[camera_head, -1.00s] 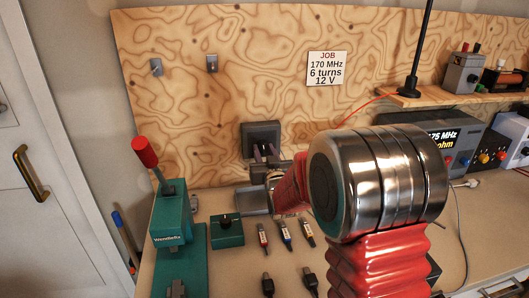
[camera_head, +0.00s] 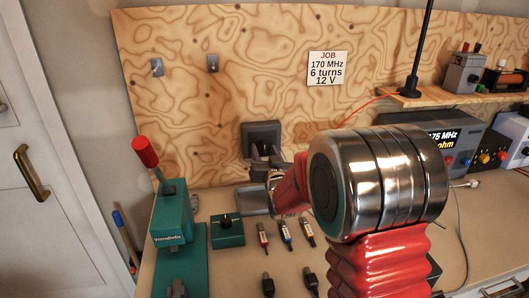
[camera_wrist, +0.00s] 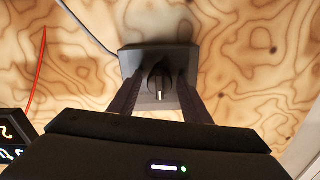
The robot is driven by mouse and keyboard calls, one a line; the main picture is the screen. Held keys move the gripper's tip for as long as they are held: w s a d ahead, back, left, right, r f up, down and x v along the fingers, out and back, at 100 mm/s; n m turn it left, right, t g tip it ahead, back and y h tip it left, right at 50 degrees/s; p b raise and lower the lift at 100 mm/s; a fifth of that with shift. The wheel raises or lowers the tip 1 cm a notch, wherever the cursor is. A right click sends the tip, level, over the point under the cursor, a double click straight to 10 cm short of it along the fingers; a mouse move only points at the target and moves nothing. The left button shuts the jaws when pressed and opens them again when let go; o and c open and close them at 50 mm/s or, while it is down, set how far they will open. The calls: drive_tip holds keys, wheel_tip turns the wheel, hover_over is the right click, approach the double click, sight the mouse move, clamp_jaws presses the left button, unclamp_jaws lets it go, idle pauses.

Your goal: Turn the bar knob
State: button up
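The black bar knob (camera_wrist: 156,78) with a white pointer line sits on a dark grey box (camera_wrist: 130,61) on the plywood wall. In the wrist view the line points toward the bottom of the picture. My gripper (camera_wrist: 160,88) has one finger on each side of the knob, with narrow gaps showing, so it looks open around it. Contact at the fingertips cannot be told. In the head view the grey box (camera_head: 272,131) is at the middle left, with my gripper's fingers (camera_head: 266,153) in front of its lower part, hiding the knob.
A green box with a small black knob (camera_head: 226,221) stands on the bench (camera_head: 222,270) below. A green press with a red handle (camera_head: 145,151) stands to its left. Several cable plugs (camera_head: 286,233) lie nearby. A shelf (camera_head: 445,103) and instruments (camera_head: 437,142) are at right.

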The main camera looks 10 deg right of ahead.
drive_tip(key=shift+o, duration=0.5)
drive_tip(key=shift+s, duration=0.15)
drive_tip(key=s, duration=1.3)
drive_tip(key=shift+s, duration=0.25)
drive_tip(key=shift+s, duration=0.1)
drive_tip(key=s+n+g, duration=0.2)
drive_tip(key=s+g, duration=1)
drive_tip(key=s, duration=1.8)
drive_tip(key=shift+s+a+f, duration=0.15)
drive_tip(key=shift+s+f, duration=0.05)
drive_tip(key=shift+s, duration=0.05)
drive_tip(key=shift+c, duration=0.4)
